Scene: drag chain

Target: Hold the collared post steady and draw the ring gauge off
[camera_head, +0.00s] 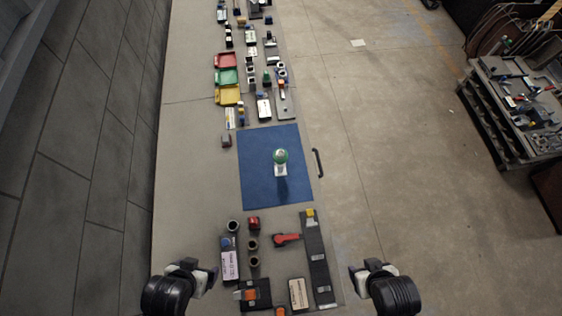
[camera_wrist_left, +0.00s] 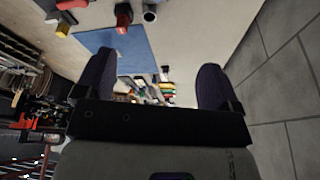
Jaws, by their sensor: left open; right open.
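The collared post (camera_head: 281,170) stands upright on the blue mat (camera_head: 258,194) in the middle of the bench, with a white lower part. A green ring (camera_head: 281,156), which looks like the ring gauge, sits around its top. My left gripper (camera_head: 204,278) is at the lower left, open and empty, well short of the mat. My right gripper (camera_head: 362,274) is at the lower right, open and empty, past the bench's right edge. In the left wrist view, the open left fingers (camera_wrist_left: 158,88) frame the bench, and the blue mat (camera_wrist_left: 125,48) shows beyond them.
Between my grippers and the mat lie a red-handled tool (camera_head: 287,239), a long dark rail (camera_head: 318,262), several small cups and a labelled box (camera_head: 230,264). Red, green and yellow trays (camera_head: 228,95) and small parts fill the far bench. The mat around the post is clear.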

